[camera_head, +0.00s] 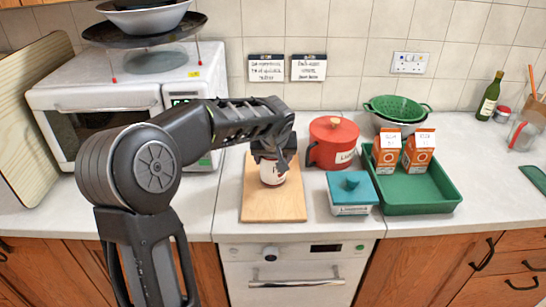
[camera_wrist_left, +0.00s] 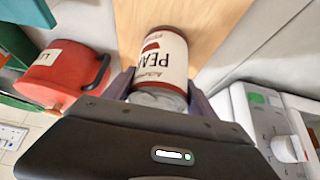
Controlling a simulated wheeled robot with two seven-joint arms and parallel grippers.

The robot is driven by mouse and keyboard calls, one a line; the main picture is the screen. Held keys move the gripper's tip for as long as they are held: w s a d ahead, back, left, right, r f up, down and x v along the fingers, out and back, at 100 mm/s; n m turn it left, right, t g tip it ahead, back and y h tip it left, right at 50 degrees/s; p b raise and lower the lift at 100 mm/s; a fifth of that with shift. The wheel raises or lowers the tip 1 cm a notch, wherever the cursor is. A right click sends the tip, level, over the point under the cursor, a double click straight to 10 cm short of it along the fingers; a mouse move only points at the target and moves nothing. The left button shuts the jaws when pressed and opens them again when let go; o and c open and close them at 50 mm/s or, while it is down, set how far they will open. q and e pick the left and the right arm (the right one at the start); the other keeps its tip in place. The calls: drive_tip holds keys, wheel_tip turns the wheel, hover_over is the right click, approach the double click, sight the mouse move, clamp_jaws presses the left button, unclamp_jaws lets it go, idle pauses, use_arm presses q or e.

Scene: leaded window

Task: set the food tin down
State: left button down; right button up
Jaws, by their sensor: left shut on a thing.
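The food tin (camera_head: 272,173) has a white and dark red label and is at the wooden board (camera_head: 273,208) on the worktop. In the left wrist view the tin (camera_wrist_left: 165,62) shows letters starting "PEA" on its label, with the board (camera_wrist_left: 205,20) behind it. My left gripper (camera_head: 272,160) is shut on the tin from above, with a finger on each side of it in the wrist view (camera_wrist_left: 160,88). I cannot tell whether the tin's base touches the board. My right gripper is not in view.
A red lidded pot (camera_head: 333,142) stands close right of the board, and a teal-lidded box (camera_head: 351,192) stands in front of it. A green tray (camera_head: 420,204) with two orange cartons (camera_head: 388,150) is further right. A white microwave (camera_head: 110,100) is at the left.

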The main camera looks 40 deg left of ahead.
use_arm(q)
drive_tip(key=shift+r, duration=0.1)
drive_tip(key=shift+c, duration=1.4)
unclamp_jaws()
drive_tip(key=shift+f, duration=0.2)
drive_tip(key=shift+r, duration=0.1)
drive_tip(key=shift+r, duration=0.1)
drive_tip(key=shift+s+d+r, duration=0.1)
drive_tip(key=shift+r, duration=0.15)
drive_tip(key=b+v, duration=0.1)
drive_tip(key=v, duration=1)
drive_tip(key=shift+s, duration=0.2)
drive_tip(key=shift+o, duration=0.3)
drive_tip(key=shift+d+r, duration=0.1)
drive_tip(key=shift+r, duration=0.05)
